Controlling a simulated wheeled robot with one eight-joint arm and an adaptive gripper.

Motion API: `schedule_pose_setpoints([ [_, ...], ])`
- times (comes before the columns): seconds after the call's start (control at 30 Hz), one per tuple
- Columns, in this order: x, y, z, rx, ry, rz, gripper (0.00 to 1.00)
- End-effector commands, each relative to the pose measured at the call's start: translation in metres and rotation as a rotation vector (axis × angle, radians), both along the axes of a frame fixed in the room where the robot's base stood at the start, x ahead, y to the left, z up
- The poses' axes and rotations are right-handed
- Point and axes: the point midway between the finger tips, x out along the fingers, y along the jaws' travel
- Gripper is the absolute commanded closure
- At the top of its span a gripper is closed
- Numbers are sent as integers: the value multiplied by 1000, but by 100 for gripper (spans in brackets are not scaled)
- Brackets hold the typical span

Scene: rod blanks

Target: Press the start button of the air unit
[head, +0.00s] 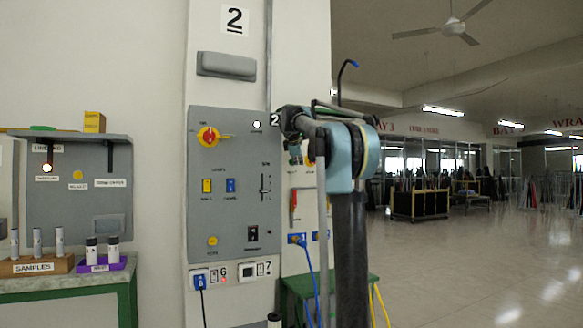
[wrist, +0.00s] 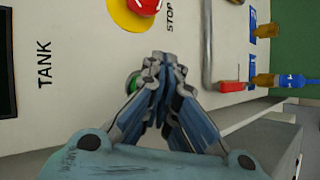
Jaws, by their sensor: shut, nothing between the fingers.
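In the wrist view, my gripper (wrist: 160,62) is shut and empty, its fingertips together in front of a pale panel (wrist: 75,95). A round green button (wrist: 133,82) on this panel is partly hidden behind the left finger. I cannot tell whether the fingers touch it or the panel. A red stop button (wrist: 143,5) on a yellow ring (wrist: 128,18) sits above the fingertips, with a STOP label beside it. In the head view, my arm covers part of the pale panel, and my fingertips cannot be made out.
In the wrist view, a grey bar (wrist: 207,50), a red handle (wrist: 232,86) and brass and blue fittings lie to the right. In the head view, a grey switch panel (head: 235,180) is left of my arm, and a sample bench (head: 65,287) stands further left. Open floor (head: 480,270) lies right.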

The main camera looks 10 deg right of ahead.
Motion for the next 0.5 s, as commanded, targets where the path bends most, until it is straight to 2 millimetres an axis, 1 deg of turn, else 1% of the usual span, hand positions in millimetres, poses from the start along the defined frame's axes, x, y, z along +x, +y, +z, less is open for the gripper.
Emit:
schedule_pose_setpoints([
  [0.37, -3, -1, 0, 0, 0, 0, 100],
  [0.5, -10, -4, 0, 0, 0, 0, 100],
])
